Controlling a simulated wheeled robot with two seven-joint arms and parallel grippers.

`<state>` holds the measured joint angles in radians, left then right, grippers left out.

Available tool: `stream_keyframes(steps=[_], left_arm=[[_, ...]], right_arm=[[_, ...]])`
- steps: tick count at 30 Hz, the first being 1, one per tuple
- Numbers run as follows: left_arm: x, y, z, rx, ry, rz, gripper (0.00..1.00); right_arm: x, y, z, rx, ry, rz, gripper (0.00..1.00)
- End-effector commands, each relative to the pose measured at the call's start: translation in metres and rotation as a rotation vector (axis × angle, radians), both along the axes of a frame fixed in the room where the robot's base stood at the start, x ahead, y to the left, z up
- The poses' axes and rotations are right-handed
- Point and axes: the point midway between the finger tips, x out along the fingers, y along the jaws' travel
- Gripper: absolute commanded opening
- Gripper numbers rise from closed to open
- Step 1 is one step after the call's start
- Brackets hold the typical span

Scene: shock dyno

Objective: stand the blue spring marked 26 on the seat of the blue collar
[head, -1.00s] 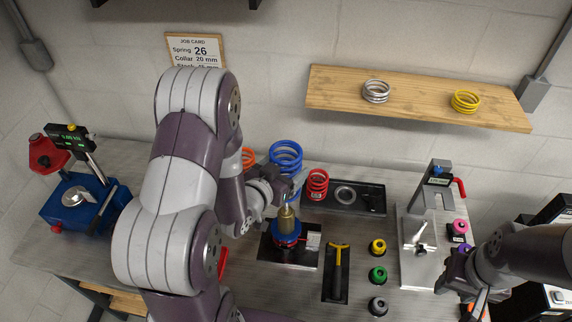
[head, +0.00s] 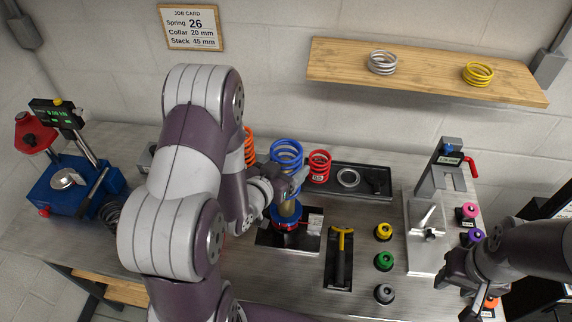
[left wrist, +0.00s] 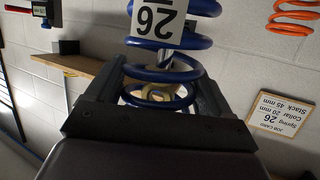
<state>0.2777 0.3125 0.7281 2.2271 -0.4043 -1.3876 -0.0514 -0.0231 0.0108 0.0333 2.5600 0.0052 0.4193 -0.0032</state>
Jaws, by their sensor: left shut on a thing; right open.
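The blue spring (head: 287,152), marked 26 in the left wrist view (left wrist: 158,48), is held upright. My left gripper (head: 283,186) is shut on its lower coils; the fingers show on both sides of it in the left wrist view (left wrist: 152,100). The spring is above the blue collar (head: 287,224), in line with the gold shock body (head: 289,208). A gap shows between spring and collar. A tan ring and a silver rod show through the coils, so the spring seems to be around the shock's top. My right gripper (head: 456,279) is open and empty.
An orange spring (head: 249,146) is partly behind my left arm. A yellow-handled tool (head: 341,252) and several colored pucks (head: 383,261) lie right of the shock.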

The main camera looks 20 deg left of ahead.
Motion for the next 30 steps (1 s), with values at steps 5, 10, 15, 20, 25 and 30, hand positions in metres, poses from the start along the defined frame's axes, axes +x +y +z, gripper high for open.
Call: stream_keyframes(steps=[5, 10, 15, 20, 25, 30], left_arm=[[0.001, 0.0, -0.019, 0.0, -0.005, 0.0, 0.17], [0.001, 0.0, -0.034, 0.0, -0.005, 0.0, 0.17], [0.001, 0.0, -0.048, 0.0, -0.005, 0.0, 0.17], [0.001, 0.0, -0.062, 0.0, -0.005, 0.0, 0.17], [0.001, 0.0, -0.076, 0.0, -0.005, 0.0, 0.17], [0.001, 0.0, -0.087, 0.0, -0.004, 0.0, 0.17]], right_arm=[[0.0, 0.0, -0.019, 0.0, 0.0, 0.0, 0.43], [0.0, 0.0, -0.033, 0.0, 0.0, 0.0, 0.43], [0.0, 0.0, -0.047, 0.0, 0.0, 0.0, 0.43], [0.0, 0.0, -0.06, 0.0, 0.0, 0.0, 0.43], [0.0, 0.0, -0.073, 0.0, 0.0, 0.0, 0.43], [0.0, 0.0, -0.082, 0.0, 0.0, 0.0, 0.43]])
